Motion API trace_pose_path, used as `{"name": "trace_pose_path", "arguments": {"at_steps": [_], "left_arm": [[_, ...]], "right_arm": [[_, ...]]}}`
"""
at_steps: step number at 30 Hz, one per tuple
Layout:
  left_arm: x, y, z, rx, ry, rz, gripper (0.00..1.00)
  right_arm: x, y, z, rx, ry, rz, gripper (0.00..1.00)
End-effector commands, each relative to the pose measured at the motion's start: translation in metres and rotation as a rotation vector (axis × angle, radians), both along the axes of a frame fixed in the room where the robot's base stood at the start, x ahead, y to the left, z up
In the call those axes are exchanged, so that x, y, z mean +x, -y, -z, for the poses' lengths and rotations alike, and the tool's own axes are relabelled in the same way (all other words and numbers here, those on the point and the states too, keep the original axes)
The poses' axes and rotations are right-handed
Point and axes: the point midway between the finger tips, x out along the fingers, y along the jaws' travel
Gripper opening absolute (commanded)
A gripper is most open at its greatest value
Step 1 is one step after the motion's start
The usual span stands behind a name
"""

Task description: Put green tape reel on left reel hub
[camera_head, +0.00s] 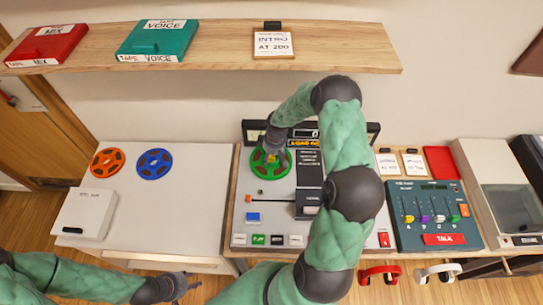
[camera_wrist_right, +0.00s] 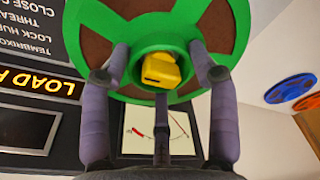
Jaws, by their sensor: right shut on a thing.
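The green tape reel (camera_head: 259,172) is at the left side of the tape deck's top (camera_head: 263,213), below my right gripper (camera_head: 272,152). In the right wrist view, the green reel (camera_wrist_right: 217,50) fills the top, with a yellow piece (camera_wrist_right: 160,70) showing at its centre. The right gripper's fingers (camera_wrist_right: 160,78) are closed around the reel's green middle. Whether the reel is fully down on the left hub cannot be told. My left gripper (camera_head: 183,286) is low at the left, away from the deck and empty; its finger opening is unclear.
An orange reel (camera_head: 107,162) and a blue reel (camera_head: 154,164) lie on the white side table (camera_head: 190,205), beside a white box (camera_head: 86,214). A mixer (camera_head: 436,215) stands right of the deck. A wooden shelf (camera_head: 215,54) runs above. The white table's middle is clear.

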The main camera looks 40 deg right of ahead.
Motion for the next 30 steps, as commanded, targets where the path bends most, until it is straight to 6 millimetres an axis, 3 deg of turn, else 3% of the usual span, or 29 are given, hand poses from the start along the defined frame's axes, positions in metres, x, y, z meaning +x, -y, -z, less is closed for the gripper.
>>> {"name": "trace_pose_path", "arguments": {"at_steps": [30], "left_arm": [[0.0,0.0,0.015,0.0,0.0,0.0,0.4]], "right_arm": [[0.001,0.001,0.017,-0.001,0.001,0.0,0.12]]}}
